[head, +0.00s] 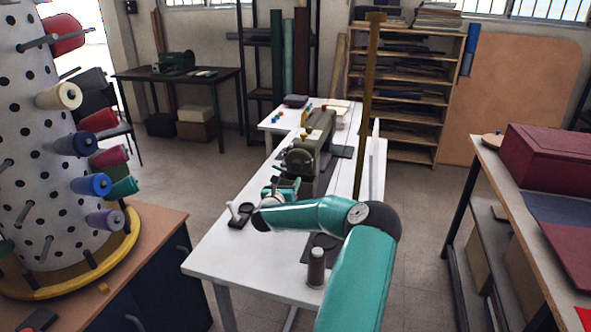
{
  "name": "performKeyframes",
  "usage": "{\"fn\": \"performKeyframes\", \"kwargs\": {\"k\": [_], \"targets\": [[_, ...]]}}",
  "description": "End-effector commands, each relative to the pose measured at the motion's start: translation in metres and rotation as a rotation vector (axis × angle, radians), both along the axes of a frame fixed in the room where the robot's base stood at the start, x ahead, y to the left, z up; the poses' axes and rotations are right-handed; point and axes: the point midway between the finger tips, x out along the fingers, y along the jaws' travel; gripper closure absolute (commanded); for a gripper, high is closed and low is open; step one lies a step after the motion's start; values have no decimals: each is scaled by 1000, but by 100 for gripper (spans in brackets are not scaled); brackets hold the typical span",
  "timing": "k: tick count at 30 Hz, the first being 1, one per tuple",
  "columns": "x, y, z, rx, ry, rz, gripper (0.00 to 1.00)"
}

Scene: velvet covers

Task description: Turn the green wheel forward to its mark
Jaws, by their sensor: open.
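An olive-green machine (317,150) like a sewing machine stands on the white table in the middle of the head view. A dark round wheel (298,161) sits on its near end; it looks grey-green, and no mark can be made out on it at this size. My teal arm reaches in from the lower right. My gripper (283,188) is small in the view, just below and in front of the wheel. It is open, with nothing seen between its fingers. Whether it touches the wheel cannot be told.
A tall brown post (369,100) rises right of the machine. A pegboard cone with thread spools (50,150) stands left.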

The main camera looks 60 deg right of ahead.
Motion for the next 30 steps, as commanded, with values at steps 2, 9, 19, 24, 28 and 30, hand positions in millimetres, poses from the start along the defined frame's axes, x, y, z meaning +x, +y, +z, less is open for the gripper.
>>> {"fn": "performKeyframes", "kwargs": {"k": [2, 9, 19, 24, 28, 30], "targets": [[2, -16, -1, 2, -3, -2, 37], [9, -58, -1, 2, -1, -2, 37], [16, -101, 0, 2, -1, 0, 37], [17, -108, -1, 3, 0, 0, 37], [17, -108, 0, 2, 0, 2, 37], [17, -108, 0, 2, 0, 1, 37]]}}
